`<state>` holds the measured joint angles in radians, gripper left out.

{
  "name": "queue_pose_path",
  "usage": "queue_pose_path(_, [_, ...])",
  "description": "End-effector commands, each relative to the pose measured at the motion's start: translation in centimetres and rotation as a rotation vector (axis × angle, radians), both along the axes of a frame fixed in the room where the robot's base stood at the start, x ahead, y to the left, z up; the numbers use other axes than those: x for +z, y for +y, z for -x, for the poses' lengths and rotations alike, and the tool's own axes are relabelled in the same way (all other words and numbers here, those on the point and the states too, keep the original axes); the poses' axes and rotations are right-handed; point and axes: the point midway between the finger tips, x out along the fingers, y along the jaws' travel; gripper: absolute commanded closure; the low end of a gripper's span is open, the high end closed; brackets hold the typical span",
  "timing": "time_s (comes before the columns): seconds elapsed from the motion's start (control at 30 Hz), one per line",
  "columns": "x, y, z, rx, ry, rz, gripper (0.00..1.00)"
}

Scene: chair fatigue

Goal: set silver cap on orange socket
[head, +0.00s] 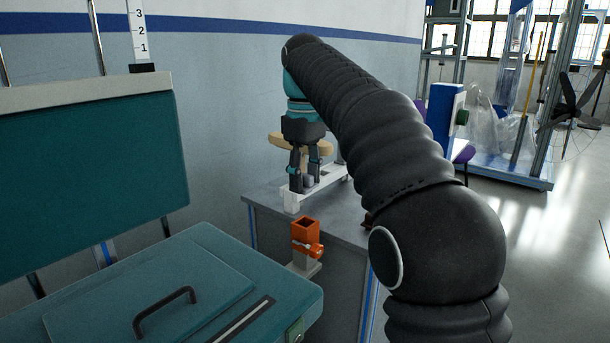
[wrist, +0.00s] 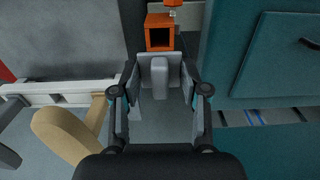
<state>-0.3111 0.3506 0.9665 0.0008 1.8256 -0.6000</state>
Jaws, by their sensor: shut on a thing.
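My gripper (head: 304,186) hangs down over the grey table, with a small silver cap (head: 308,182) between its fingertips, partly hidden by them. In the wrist view my gripper (wrist: 160,88) is shut on the silver cap (wrist: 160,73), a grey block with a stem. The orange socket (head: 304,236) is a square open-topped tube with a side knob. It stands upright on a pale base near the table's front edge, nearer to the head camera than my gripper. It also shows in the wrist view (wrist: 159,47), just beyond the cap, its opening dark and empty.
A white rack (head: 331,181) lies on the grey table (head: 345,222) beside and under my gripper. A tan rounded piece (head: 322,146) is behind the gripper. A teal machine (head: 215,268) with a black handle stands left of the socket. The wall is close behind the table.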

Motion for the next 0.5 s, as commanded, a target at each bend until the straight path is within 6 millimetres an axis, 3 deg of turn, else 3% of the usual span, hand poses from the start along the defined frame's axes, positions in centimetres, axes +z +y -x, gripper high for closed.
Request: queue_pose_path(0.5, [-3.0,-0.3,0.1,-0.003,0.000,-0.001,0.86])
